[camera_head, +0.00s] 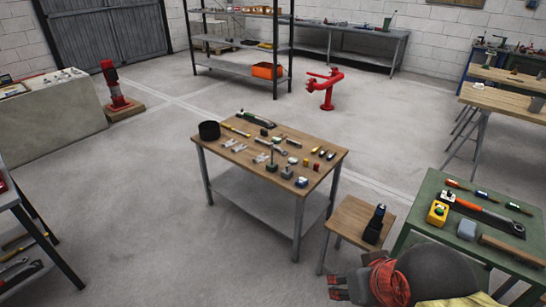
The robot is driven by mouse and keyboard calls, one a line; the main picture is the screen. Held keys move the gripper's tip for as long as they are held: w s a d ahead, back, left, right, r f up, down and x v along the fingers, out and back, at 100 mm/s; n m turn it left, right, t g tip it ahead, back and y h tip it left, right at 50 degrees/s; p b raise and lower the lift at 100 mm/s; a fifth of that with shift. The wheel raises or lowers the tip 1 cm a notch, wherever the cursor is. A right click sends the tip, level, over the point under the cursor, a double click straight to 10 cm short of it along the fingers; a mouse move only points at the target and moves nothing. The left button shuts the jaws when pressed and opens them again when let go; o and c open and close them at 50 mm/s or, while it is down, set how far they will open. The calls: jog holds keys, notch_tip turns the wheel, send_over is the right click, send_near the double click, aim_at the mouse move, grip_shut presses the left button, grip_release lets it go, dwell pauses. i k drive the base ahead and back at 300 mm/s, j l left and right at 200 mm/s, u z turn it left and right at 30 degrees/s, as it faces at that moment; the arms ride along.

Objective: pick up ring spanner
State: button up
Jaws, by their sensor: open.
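No ring spanner can be made out for certain. A wooden-topped table (222,171) in the middle carries several small tools, among them silvery metal pieces (238,148) near its left side, too small to identify. My gripper (336,287) is at the bottom, right of centre, in front of the small wooden stool and apart from the tables. It is open, and nothing shows between its fingers.
A wooden stool (348,218) with a black tool (375,224) stands between the two tables. A black round container (209,130) sits on the middle table's left corner. A red hydrant-like fitting (327,91) and shelving (235,69) stand behind. Floor left of the middle table is clear.

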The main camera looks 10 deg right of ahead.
aim_at(282, 151)
jog(key=i+j, duration=0.15)
jog(key=i, duration=0.35)
jog(key=u, duration=5.85)
jog(key=z, duration=5.85)
